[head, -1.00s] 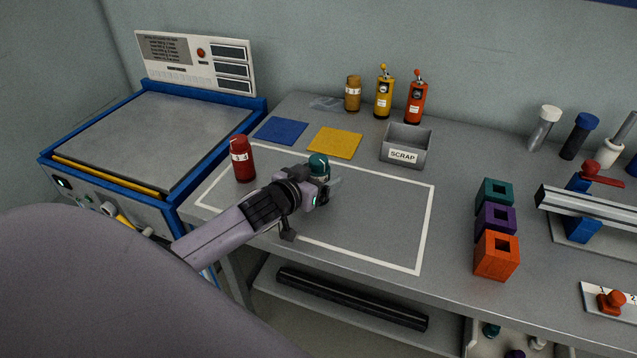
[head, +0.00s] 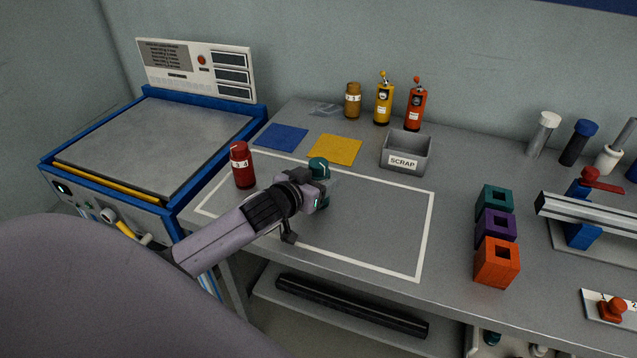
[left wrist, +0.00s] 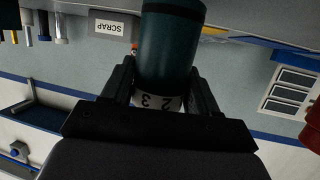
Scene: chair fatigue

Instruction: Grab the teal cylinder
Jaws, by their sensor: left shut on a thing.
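The teal cylinder (head: 319,167) stands inside the white outline on the bench, mostly hidden behind my left gripper in the head view. In the left wrist view the teal cylinder (left wrist: 168,50) fills the space between the fingers, with a white label bearing digits near the palm. My left gripper (head: 322,186) is shut on it, one finger on each side (left wrist: 165,85). Whether the cylinder touches the bench is hidden. My right gripper is not in view.
A red cylinder (head: 242,166) stands close, left of my gripper. Behind are a blue mat (head: 281,134), a yellow mat (head: 334,149) and a grey scrap bin (head: 405,152). Teal, purple and orange blocks (head: 497,262) stand at the right. The outlined area's right half is clear.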

